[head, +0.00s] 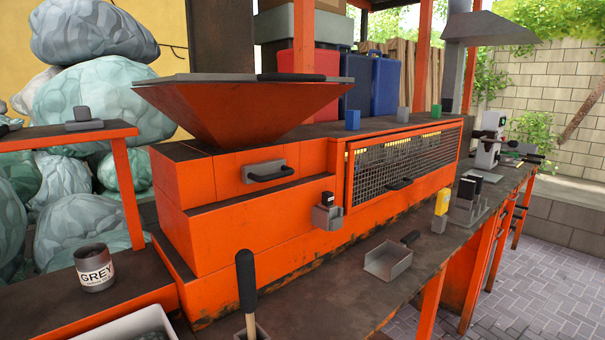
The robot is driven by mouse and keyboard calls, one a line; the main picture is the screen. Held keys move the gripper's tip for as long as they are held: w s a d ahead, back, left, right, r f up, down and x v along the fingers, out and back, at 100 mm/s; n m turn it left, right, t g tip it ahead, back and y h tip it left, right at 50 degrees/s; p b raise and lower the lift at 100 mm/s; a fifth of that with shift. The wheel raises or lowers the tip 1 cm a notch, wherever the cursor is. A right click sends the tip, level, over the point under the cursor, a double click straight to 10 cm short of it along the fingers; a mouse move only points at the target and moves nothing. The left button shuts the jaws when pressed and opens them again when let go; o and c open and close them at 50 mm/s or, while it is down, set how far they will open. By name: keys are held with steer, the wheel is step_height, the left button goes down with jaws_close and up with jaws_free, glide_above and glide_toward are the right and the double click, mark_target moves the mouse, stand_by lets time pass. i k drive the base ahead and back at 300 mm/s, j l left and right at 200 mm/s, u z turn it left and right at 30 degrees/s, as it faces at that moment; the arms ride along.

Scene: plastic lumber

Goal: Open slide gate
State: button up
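A grey plate with a black handle, which looks like the slide gate (263,166), sits in the front of the orange machine (232,236) below the hopper. Its plate lies close against the orange face, and how far it reaches inside is hidden. The orange hopper (235,112) above it has a dark flat lid (210,78) with a black handle. My gripper is not in view.
A mesh guard (400,165) with a black handle is to the right. A small grey holder (327,217) projects from the front.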

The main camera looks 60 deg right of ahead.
mark_target(274, 169)
steer(key=i+l+z, duration=0.1)
steer(key=z, duration=0.25)
steer(key=i+l+z, duration=0.1)
steer(key=z, duration=0.3)
